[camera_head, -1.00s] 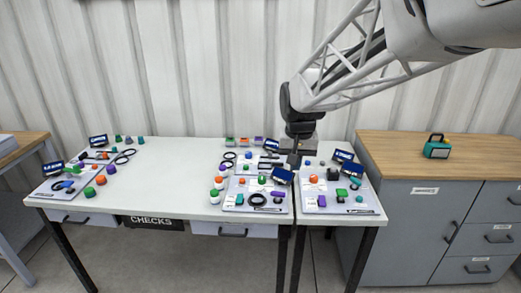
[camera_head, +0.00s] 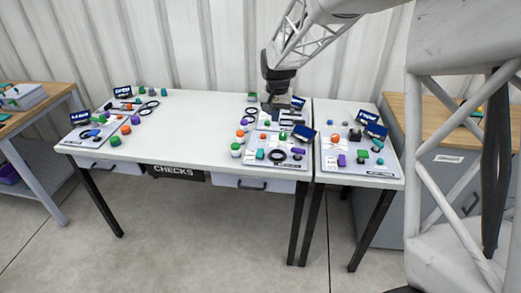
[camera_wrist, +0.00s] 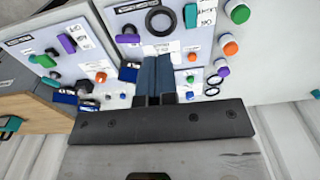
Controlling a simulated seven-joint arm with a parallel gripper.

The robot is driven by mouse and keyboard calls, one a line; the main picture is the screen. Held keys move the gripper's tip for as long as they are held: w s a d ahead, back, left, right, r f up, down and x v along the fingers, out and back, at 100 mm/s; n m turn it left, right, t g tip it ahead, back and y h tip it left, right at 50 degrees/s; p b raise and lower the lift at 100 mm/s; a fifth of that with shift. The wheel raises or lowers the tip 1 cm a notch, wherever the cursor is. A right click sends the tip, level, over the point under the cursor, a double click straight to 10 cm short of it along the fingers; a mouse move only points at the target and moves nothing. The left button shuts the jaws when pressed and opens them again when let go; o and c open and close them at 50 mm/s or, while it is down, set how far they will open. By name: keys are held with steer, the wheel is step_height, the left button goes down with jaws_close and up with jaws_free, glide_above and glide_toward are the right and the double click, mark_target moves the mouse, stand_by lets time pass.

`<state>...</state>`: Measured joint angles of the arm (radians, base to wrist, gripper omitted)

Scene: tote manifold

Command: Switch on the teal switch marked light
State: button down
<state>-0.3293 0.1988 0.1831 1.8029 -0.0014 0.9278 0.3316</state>
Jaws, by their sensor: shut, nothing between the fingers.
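A teal rectangular block (camera_head: 260,154) sits at the front left of the centre panel (camera_head: 252,161); it also shows near the top of the wrist view (camera_wrist: 190,15). Another teal part (camera_head: 378,145) is on the right-hand panel (camera_head: 328,166). The lettering is too small to read, so I cannot tell which is marked light. My gripper (camera_head: 273,108) points down over the back part of the centre panels. In the wrist view its fingers (camera_wrist: 155,62) are together and empty, and they hide part of the panel beneath. Contact with the panel cannot be told.
A black ring (camera_head: 278,155), a purple part (camera_head: 298,151) and a blue display (camera_head: 303,133) crowd the centre panel. Orange and green capped objects (camera_head: 238,142) stand left of it. The table's middle (camera_head: 190,125) is clear. Another panel (camera_head: 88,136) lies at left.

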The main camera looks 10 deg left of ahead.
glide_above(260, 155)
step_height(260, 155, down, 5)
steer(key=shift+w+f, duration=0.1)
steer(key=shift+f, duration=0.1)
steer(key=shift+f, duration=0.2)
step_height(260, 155, down, 14)
steer(key=shift+r, duration=0.2)
stand_by(0.7)
steer(key=shift+f, duration=0.1)
stand_by(0.3)
